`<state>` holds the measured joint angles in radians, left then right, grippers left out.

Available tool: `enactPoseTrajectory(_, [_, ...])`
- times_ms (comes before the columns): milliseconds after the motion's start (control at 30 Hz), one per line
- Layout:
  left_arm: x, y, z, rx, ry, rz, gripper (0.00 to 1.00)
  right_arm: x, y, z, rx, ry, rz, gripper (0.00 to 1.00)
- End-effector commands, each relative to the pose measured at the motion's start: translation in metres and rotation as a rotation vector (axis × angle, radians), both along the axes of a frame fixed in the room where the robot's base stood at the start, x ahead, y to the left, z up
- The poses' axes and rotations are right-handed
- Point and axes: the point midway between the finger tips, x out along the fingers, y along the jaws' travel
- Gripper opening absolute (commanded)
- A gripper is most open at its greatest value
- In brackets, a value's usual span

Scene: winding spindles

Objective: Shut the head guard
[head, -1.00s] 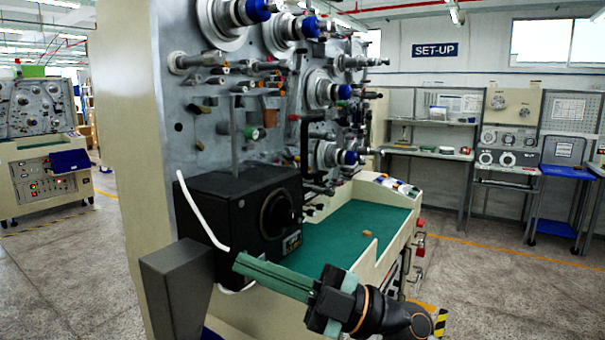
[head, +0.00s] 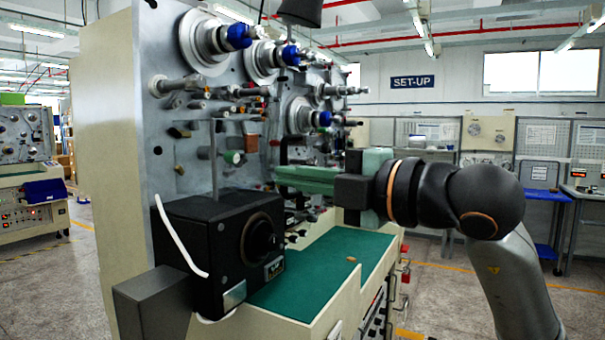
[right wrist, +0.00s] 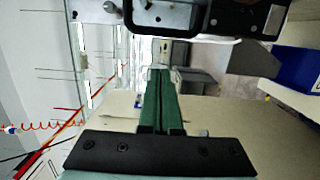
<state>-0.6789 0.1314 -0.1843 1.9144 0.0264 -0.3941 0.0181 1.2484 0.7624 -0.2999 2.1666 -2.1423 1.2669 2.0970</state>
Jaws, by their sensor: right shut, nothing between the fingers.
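The winding machine's upright grey panel (head: 175,130) carries spindles and rollers. I cannot pick out the head guard for certain in the head view. In the right wrist view, a dark framed part with a black handle (right wrist: 170,14) crosses the top, beyond my fingers; I cannot tell whether it is the guard. My right gripper (head: 279,179) has long green fingers pointing left, in front of the panel and above the green bed. The fingers lie together, empty, also in the right wrist view (right wrist: 158,74). My left gripper is out of view.
A black box with a round dial (head: 215,235) stands below and left of my right fingertips, with a white cable. The green bed (head: 325,265) holds one small tan piece (head: 351,259). A dark cone-shaped thing (head: 300,12) hangs at the top.

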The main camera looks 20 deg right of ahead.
Motion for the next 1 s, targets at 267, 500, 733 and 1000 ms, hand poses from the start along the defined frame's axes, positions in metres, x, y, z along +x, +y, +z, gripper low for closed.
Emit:
enactPoseTrajectory(267, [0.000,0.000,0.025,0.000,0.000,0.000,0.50,0.054,0.031,0.004,0.002,0.005,0.004,0.00])
enactPoseTrajectory(500, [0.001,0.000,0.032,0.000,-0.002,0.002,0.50,0.059,0.010,0.000,-0.002,0.001,-0.002,0.00])
enactPoseTrajectory(733, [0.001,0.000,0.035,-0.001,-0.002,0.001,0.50,0.056,-0.003,0.000,0.000,0.002,0.002,0.00])
enactPoseTrajectory(1000, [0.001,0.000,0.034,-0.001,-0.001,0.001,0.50,0.056,-0.004,0.000,0.000,0.001,0.004,0.00])
